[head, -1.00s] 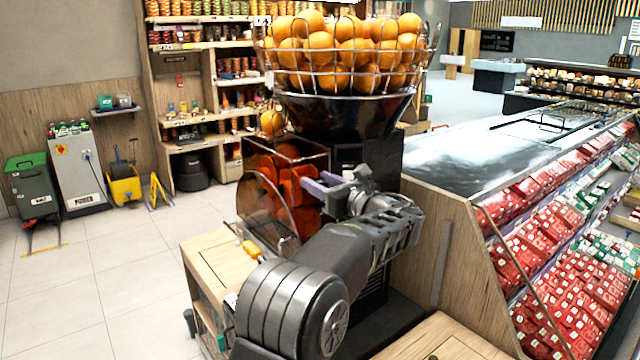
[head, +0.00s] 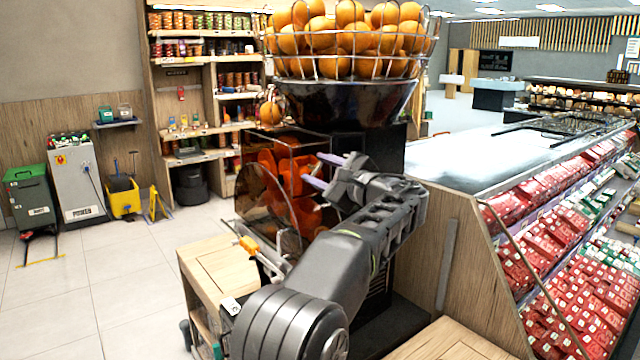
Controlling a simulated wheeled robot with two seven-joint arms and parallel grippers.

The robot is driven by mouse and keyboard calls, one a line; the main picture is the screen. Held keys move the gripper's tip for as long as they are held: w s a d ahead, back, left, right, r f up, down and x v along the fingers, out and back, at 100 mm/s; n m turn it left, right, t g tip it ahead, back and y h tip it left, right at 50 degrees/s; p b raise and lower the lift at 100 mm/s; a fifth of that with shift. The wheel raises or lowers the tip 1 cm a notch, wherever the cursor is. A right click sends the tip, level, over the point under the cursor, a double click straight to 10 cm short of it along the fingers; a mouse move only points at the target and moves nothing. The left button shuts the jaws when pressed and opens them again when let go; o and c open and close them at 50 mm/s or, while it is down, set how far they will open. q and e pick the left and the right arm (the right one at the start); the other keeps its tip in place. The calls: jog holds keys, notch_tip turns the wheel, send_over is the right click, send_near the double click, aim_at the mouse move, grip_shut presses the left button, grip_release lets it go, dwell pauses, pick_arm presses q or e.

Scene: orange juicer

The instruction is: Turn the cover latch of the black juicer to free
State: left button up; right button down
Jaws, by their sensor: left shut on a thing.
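The black juicer (head: 345,104) stands in the middle of the head view, with a wire basket of oranges (head: 345,38) on top. Its clear front cover (head: 262,200) shows red-orange juicing drums (head: 268,163) behind it. My left gripper (head: 318,171) is at the cover's right edge, its pale purple fingers pointing left. It is shut on the cover latch, which is small and mostly hidden by the fingers. My left forearm hides the lower right of the juicer. My right gripper is not in view.
A wooden counter (head: 212,262) is below the juicer at the left. A refrigerated case (head: 560,235) of red packages stands close on the right. A single orange (head: 270,113) sits at the juicer's upper left. The tiled floor (head: 120,290) at the left is mostly clear.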

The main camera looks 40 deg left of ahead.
pick_arm(q)
jog(key=n+b, duration=0.1)
jog(key=n, duration=0.1)
jog(key=n+b, duration=0.1)
jog(key=b, duration=0.1)
jog(key=n+b, duration=0.1)
jog(key=n, duration=0.1)
jog(key=shift+f+n+b, duration=0.3)
jog(key=shift+n+b, duration=1.05)
jog(key=shift+n, duration=0.75)
jog(key=shift+r, duration=0.1)
jog(key=o, duration=1.4)
